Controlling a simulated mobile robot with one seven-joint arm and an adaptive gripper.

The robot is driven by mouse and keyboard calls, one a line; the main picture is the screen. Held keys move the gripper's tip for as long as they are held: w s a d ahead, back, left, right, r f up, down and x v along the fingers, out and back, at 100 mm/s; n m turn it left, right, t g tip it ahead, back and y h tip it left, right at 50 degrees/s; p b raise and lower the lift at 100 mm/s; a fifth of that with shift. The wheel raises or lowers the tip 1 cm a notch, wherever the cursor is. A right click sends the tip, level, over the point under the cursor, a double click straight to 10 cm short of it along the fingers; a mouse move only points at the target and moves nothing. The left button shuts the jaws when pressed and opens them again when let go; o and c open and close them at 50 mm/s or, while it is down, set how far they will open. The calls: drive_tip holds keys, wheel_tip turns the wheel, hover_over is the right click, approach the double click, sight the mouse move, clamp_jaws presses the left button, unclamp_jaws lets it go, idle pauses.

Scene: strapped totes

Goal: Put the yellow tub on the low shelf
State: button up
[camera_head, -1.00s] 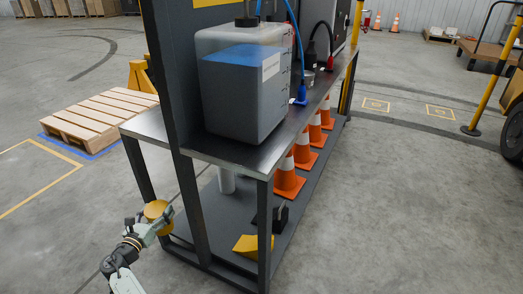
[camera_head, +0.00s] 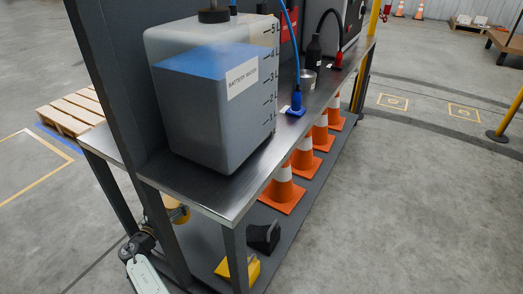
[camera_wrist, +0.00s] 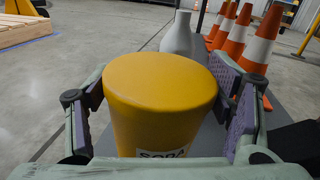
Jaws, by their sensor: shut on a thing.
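The yellow tub (camera_wrist: 160,92) fills the middle of the wrist view, upright, with part of a "SODA" label showing low on its front. My gripper (camera_wrist: 168,105) is shut on it, with a pad against each side. In the head view the tub (camera_head: 179,213) is partly hidden behind a dark bench post, and my gripper is mostly hidden there too. The low shelf (camera_head: 205,240) is the dark grey deck under the bench top. The tub is at the shelf's left end; I cannot tell whether it touches the deck.
On the low shelf are orange cones (camera_head: 283,190), a black wedge (camera_head: 263,236), a yellow wedge (camera_head: 238,270) and a grey bottle-like thing (camera_wrist: 183,38). The metal bench top (camera_head: 205,190) overhangs, carrying a battery water tank (camera_head: 210,100). Bench posts stand close to my arm.

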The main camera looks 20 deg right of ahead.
drive_tip(key=shift+w+d+r, duration=0.1)
drive_tip(key=shift+w+d, duration=0.1)
drive_tip(key=shift+w, duration=0.05)
drive_tip(key=shift+f+b, duration=2.95)
drive_tip(key=shift+f, duration=2.2)
drive_tip(key=o, duration=1.8)
drive_tip(key=shift+s+f, duration=0.1)
drive_tip(key=shift+c, duration=0.2)
drive_tip(key=shift+r, duration=0.25)
drive_tip(key=shift+p+v, duration=1.9)
drive_tip(key=shift+v, duration=1.85)
